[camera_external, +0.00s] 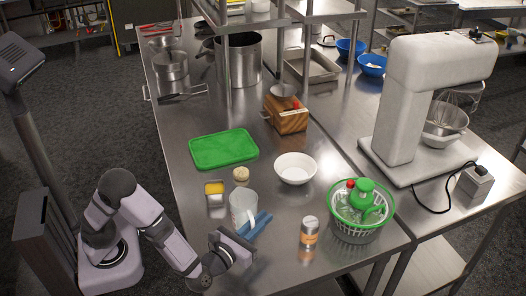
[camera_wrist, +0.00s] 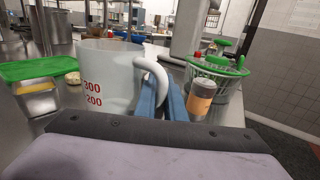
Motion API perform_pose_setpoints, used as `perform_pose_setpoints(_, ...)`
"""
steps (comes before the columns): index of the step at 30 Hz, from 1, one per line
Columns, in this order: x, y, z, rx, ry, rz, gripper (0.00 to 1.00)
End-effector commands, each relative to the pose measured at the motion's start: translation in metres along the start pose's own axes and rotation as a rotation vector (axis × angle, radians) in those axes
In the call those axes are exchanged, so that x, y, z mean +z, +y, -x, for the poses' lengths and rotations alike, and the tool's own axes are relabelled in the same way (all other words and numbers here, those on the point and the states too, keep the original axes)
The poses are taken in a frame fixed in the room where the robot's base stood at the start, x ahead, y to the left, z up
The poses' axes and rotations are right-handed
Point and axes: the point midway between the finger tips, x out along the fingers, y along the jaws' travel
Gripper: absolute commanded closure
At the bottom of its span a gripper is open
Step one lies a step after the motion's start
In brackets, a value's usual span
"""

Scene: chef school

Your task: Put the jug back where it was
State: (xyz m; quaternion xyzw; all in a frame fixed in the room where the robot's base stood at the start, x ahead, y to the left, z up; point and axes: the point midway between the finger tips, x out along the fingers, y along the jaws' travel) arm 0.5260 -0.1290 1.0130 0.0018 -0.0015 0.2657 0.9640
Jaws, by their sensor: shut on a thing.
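The white translucent measuring jug (camera_external: 242,208) stands upright near the front of the steel table in the external view. In the wrist view the jug (camera_wrist: 105,85) shows red marks of 300 and 200, with its handle at the right. My gripper (camera_external: 258,224) has blue fingers, which also show in the wrist view (camera_wrist: 163,100). They are shut on the jug's handle. The jug's base is partly hidden in the wrist view, and I cannot tell whether it touches the table.
A metal tin with yellow contents (camera_external: 215,194) and a pale round item (camera_external: 241,174) stand behind the jug. A green board (camera_external: 224,149), white bowl (camera_external: 295,168), orange-labelled shaker (camera_external: 309,231) and green salad spinner (camera_external: 361,215) surround this area. Free steel lies between jug and shaker.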

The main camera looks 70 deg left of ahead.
Motion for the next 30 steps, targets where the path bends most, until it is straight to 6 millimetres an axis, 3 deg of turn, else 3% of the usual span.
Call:
perform_pose_setpoints(7,-0.006,0.0,0.0,0.0,-0.001,-0.002,1.0)
perform_pose_setpoints(17,-0.041,0.0,0.0,0.0,0.0,-0.002,1.0)
perform_pose_setpoints(30,-0.046,0.0,0.0,0.0,-0.001,0.001,1.0)
